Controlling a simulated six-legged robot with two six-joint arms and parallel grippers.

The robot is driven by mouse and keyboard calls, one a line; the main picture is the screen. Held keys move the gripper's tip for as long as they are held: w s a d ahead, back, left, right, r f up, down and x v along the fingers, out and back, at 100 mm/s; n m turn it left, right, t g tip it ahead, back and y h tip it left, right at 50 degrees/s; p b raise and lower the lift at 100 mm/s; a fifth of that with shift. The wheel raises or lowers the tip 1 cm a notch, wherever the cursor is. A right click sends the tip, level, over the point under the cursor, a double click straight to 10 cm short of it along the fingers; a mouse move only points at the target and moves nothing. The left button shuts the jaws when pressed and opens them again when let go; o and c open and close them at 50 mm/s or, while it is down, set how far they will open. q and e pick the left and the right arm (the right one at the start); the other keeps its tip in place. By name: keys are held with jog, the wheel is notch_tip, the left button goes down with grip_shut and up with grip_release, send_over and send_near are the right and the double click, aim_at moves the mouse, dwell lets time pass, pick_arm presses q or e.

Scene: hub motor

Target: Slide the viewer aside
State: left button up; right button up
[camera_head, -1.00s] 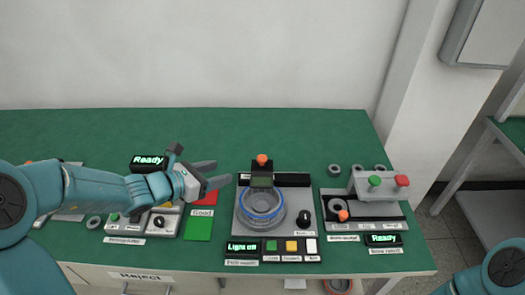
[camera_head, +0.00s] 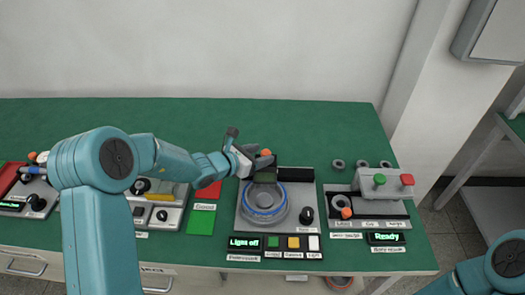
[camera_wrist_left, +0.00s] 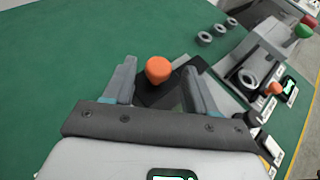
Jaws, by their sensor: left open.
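The viewer (camera_head: 264,176) is a dark block with an orange knob (camera_head: 266,153) on top, at the back of the grey station plate behind the blue-ringed round part (camera_head: 264,203). My left gripper (camera_head: 262,160) is at the viewer, and its near parts cover some of it. In the left wrist view the gripper (camera_wrist_left: 160,82) is open, with the orange knob (camera_wrist_left: 158,69) between its two fingers and no clear contact. My right arm shows only at the bottom right corner; its gripper is out of view.
A display reading "Light off" (camera_head: 244,243) and several buttons stand in front of the plate. A black knob (camera_head: 306,215) is to its right. A second station with green and red buttons (camera_head: 407,179) stands further right. The green table behind is clear.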

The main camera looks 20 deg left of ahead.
pick_arm(q)
jog(key=shift+x, duration=0.85)
jog(key=shift+s+r, duration=0.1)
jog(key=shift+s, duration=0.05)
jog(key=shift+w, duration=0.2)
jog(key=c, duration=0.3)
grip_shut()
jog(key=shift+w+d+f+b, duration=0.1)
jog(key=shift+d+f+b, duration=0.2)
jog(key=shift+b, duration=0.15)
jog(key=w+d+b, duration=0.1)
jog(key=d+b, duration=0.1)
jog(key=d, duration=0.1)
jog(key=w+d+b, duration=0.1)
jog(key=d+b, duration=0.5)
jog(key=shift+w+d, duration=0.4)
jog(key=shift+d+r+b, duration=0.2)
jog(key=shift+d+b, duration=0.1)
jog(key=shift+a+r, duration=0.1)
jog(key=shift+r, duration=0.05)
